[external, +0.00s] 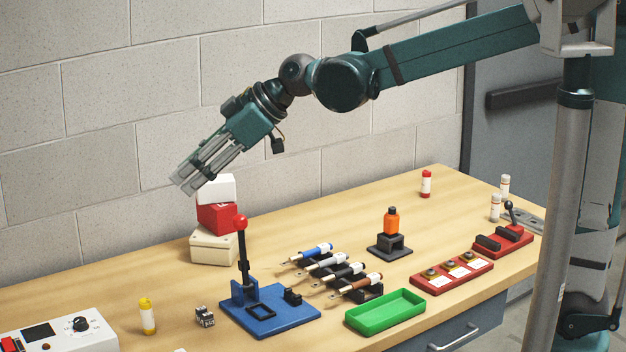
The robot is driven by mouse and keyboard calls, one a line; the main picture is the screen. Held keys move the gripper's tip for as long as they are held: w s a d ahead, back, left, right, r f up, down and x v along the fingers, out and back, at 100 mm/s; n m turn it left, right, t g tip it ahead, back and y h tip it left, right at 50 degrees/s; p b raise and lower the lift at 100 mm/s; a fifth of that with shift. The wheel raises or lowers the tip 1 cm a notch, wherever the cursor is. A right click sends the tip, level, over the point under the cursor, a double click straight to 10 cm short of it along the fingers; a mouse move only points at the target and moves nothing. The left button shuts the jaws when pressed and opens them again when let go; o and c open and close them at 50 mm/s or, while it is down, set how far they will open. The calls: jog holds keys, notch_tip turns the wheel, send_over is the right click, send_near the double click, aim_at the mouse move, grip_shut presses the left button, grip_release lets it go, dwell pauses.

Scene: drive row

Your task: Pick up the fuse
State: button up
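No single thing is plainly marked as the fuse. Several small upright cylinders could be it: a red-and-white one (426,184) at the back right, a yellow-and-white one (148,316) at the front left, and two white ones (495,208) (505,186) near the right edge. I cannot tell which is meant. My gripper (185,184) is raised at the upper left, fingers pointing down and left, near the top of the box stack in the picture and apart from all the cylinders. Nothing shows between its fingers; their opening is unclear.
Stacked boxes (214,247) stand by the wall. A blue lever press (268,312), a rack of pen-like tools (345,270), a green tray (386,311), an orange bottle on a black stand (391,222) and red panels (451,274) fill the middle and right. The back centre is clear.

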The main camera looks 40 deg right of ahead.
jog(key=w+d+f+n+h+b, duration=0.1)
jog(key=w+d+f+h, duration=0.25)
jog(key=d, duration=1.15)
jog(key=w+d+f+n+h, duration=0.2)
jog(key=w+d+h, duration=0.15)
jog(key=d, duration=1.25)
jog(key=w+d+f+n+h+b, duration=0.15)
jog(key=d+h, duration=0.25)
jog(key=d, duration=1.1)
jog(key=s+d+r+n+g+h, duration=0.1)
jog(key=s+d+r+g+h, duration=0.2)
jog(key=d, duration=1.1)
jog(key=s+d+r+n+h, duration=0.1)
jog(key=s+d+r+h, duration=0.4)
jog(key=d, duration=0.8)
jog(key=s+d+r+g+h, duration=0.15)
jog(key=s+d, duration=0.35)
jog(key=d, duration=0.9)
send_near(493, 206)
jog(key=d+f, duration=0.1)
jog(key=d+f+h, duration=0.1)
jog(key=d, duration=0.1)
jog(key=shift+w+d, duration=0.1)
jog(key=shift+w, duration=0.1)
jog(key=shift+d, duration=0.1)
jog(key=shift+b+x, duration=0.4)
jog(key=shift+x, duration=0.8)
